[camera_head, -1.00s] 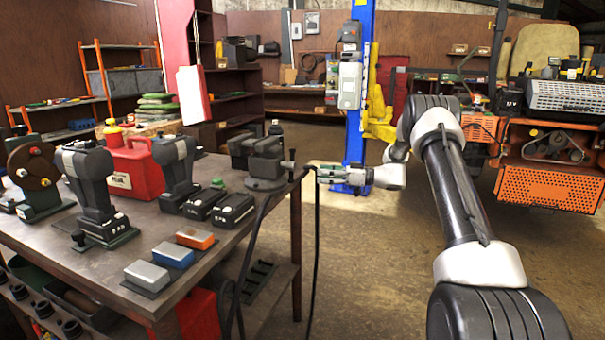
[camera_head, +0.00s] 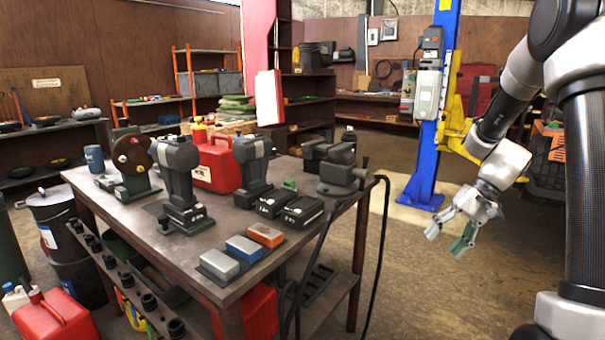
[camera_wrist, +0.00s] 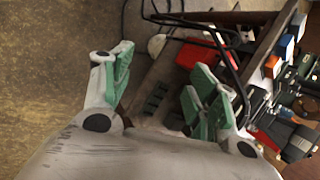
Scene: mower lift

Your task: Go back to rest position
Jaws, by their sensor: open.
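My gripper (camera_head: 449,240) is open and empty at the right of the head view. It hangs above the concrete floor, to the right of the workbench and apart from it, pointing down. In the wrist view its green-padded fingers (camera_wrist: 160,95) are spread, with nothing between them but the floor and the bench's lower shelf beyond. My arm comes down from the top right of the head view.
The workbench (camera_head: 215,276) holds power tools, a red can (camera_head: 216,163), a vise (camera_head: 342,170) and coloured blocks. A black cable (camera_head: 377,250) hangs off its right end. The blue lift post (camera_head: 435,150) stands behind my gripper. Floor beneath is clear.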

